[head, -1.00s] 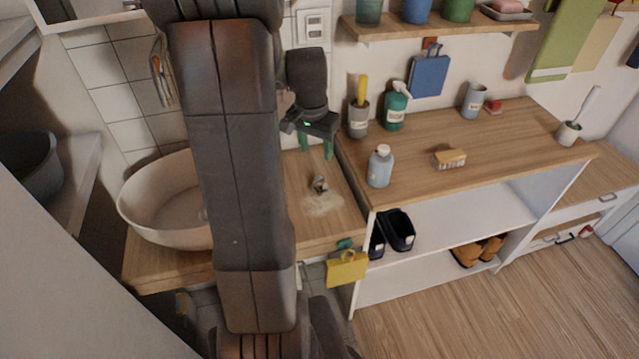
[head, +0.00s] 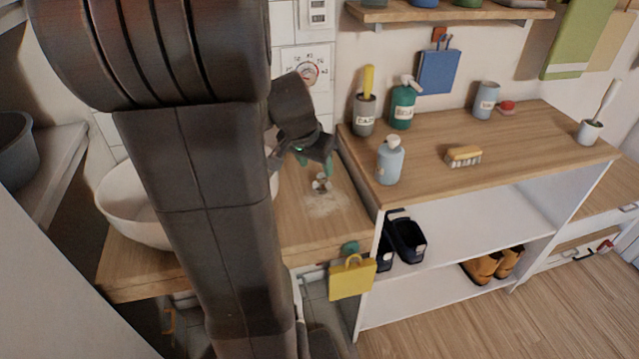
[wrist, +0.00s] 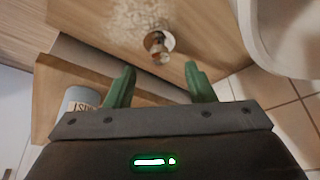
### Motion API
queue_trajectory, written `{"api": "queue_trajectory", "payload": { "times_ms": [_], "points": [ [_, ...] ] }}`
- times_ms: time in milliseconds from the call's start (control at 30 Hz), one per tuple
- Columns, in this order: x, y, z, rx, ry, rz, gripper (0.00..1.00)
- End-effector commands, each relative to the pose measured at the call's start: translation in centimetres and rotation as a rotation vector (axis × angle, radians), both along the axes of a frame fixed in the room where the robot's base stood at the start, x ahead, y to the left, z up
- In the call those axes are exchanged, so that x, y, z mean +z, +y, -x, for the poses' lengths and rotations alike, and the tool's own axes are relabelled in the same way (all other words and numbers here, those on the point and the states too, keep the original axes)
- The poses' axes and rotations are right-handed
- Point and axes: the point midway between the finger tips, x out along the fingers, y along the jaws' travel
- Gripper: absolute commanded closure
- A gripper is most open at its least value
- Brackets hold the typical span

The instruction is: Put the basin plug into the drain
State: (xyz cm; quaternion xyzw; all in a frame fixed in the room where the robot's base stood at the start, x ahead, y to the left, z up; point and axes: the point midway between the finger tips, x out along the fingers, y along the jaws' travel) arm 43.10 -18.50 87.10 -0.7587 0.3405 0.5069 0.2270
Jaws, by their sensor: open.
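The basin plug (head: 321,183), a small metallic piece on the wooden counter (head: 300,225), lies beside a pale speckled patch. It also shows in the wrist view (wrist: 158,45), just beyond the fingertips. The white basin (head: 125,205) stands to the left in the head view, partly behind my arm; its rim also shows in the wrist view (wrist: 262,50) at upper right. The drain is hidden in both views. My gripper (wrist: 160,78) is open and empty, its green fingers apart and pointing toward the plug; in the head view the gripper is close above it.
A higher wooden shelf unit (head: 450,190) stands right of the counter. It holds a grey tumbler (head: 365,115), a green bottle (head: 403,105), a blue bottle (head: 390,160) and a brush (head: 463,155).

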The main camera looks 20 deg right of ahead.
Motion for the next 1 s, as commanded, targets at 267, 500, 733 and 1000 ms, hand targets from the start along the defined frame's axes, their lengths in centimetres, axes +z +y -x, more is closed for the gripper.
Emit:
{"api": "queue_trajectory", "payload": {
  "times_ms": [267, 500, 733, 1000],
  "points": [
    [-2.2, -0.7, -0.6, -0.001, 0.002, -0.002, 0.51],
    [-5.0, -2.1, -1.7, -0.001, 0.003, -0.001, 0.51],
    [-6.3, -2.5, -2.1, -0.001, 0.0, -0.002, 0.51],
    [-6.2, -2.5, -2.1, -0.001, 0.0, -0.002, 0.69]
  ]
}}
